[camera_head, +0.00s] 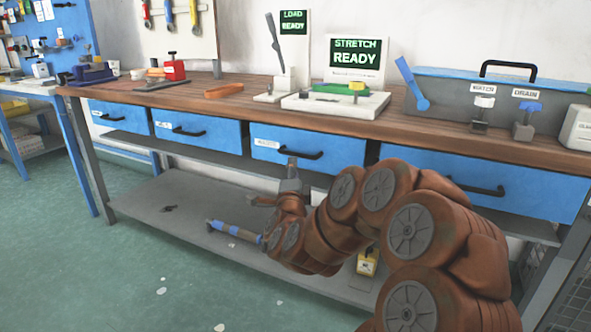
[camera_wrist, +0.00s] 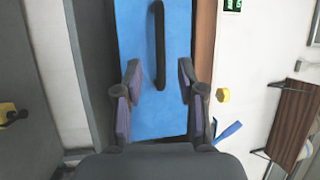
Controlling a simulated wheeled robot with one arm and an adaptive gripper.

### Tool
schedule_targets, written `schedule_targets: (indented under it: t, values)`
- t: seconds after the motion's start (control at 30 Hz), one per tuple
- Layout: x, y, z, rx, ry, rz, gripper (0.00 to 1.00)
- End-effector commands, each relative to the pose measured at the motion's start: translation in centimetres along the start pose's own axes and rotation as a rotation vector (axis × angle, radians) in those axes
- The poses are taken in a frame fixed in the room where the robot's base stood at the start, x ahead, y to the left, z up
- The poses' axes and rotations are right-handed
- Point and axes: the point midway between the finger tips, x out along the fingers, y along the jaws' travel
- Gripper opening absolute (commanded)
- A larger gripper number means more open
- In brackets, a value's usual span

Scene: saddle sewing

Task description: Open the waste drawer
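Blue drawers run under the wooden bench, all looking shut. The drawer in front of my gripper (camera_head: 278,188) is the third from the left, a blue drawer (camera_head: 345,150) with a black bar handle (camera_head: 301,153). Its white label (camera_head: 266,143) is too small to read, so I cannot confirm it is the waste drawer. In the wrist view a blue drawer front (camera_wrist: 134,35) lies ahead, its black handle (camera_wrist: 157,50) seen between and beyond the fingers. My gripper (camera_wrist: 158,74) is open and empty, apart from the handle.
The bench top (camera_head: 225,91) carries tools and a stretch stand (camera_head: 337,101). Below is a grey shelf (camera_head: 160,210) with a blue-and-grey bar (camera_head: 235,231) and a yellow tag (camera_head: 367,263). Open green floor (camera_head: 90,280) lies at the front left.

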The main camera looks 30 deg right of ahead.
Motion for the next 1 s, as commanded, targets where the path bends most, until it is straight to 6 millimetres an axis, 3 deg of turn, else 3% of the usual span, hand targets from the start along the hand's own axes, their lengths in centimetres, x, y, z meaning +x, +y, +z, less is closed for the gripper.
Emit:
schedule_targets:
  t: [0.27,0.8,1.0]
  values:
    - [1.0,-0.1,-0.4,0.009,0.016,-0.012,0.39]
    - [6.7,0.1,-0.5,0.007,0.017,-0.012,0.39]
    - [7.8,0.0,-0.5,0.007,0.014,-0.011,0.39]
